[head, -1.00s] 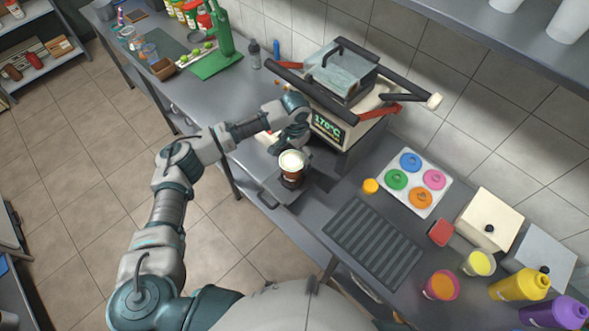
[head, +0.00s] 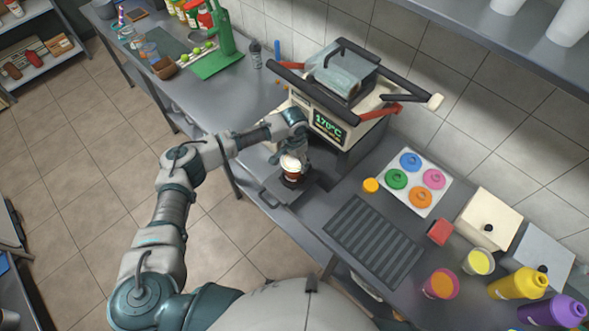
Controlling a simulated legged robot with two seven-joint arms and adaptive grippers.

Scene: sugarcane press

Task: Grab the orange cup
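A cup with an orange inside and a pinkish rim (head: 440,285) stands on the counter at the lower right, far from my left gripper. A small brown cup with a pale, creamy top (head: 291,175) stands on a dark tray in front of the press machine. My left gripper (head: 296,160) is right at this brown cup, reaching down behind its top. The cup and the machine's shadow hide the fingertips, so I cannot tell whether they are closed on it. My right gripper is not in view.
The press machine with its 170°C display (head: 330,128) stands close behind my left gripper. A ridged dark plate (head: 374,240), a tray of coloured rings (head: 413,181) and a yellow-filled cup (head: 478,262) are to the right.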

